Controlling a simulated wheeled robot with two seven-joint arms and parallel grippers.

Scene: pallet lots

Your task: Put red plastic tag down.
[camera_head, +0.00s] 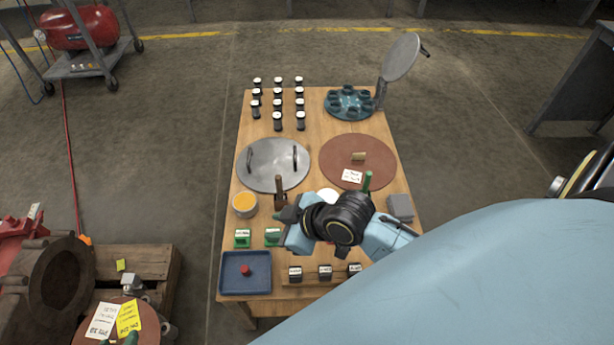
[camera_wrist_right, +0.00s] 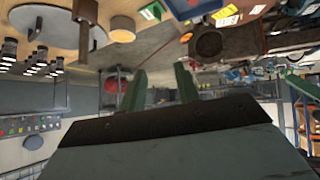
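A small red piece (camera_head: 244,270) lies in the blue tray (camera_head: 230,287) at the table's near left corner. I cannot tell whether it is the red plastic tag, and no other red tag is clear. My right gripper (camera_head: 282,214) is over the near part of the table, to the right of the tray. In the right wrist view its two green fingers (camera_wrist_right: 158,88) stand apart with nothing between them. A dark green tip (camera_head: 131,338) at the bottom left edge may be a finger of my left gripper; the rest is out of frame.
A wooden crate (camera_head: 158,262) with a machine part stands left of the table. White (camera_head: 103,320) and yellow (camera_head: 129,317) tags lie on a round brown disc there. The table holds green labelled pieces (camera_head: 243,238), a yellow-filled cup (camera_head: 244,204), a metal lid (camera_head: 272,165) and several bottles (camera_head: 277,122).

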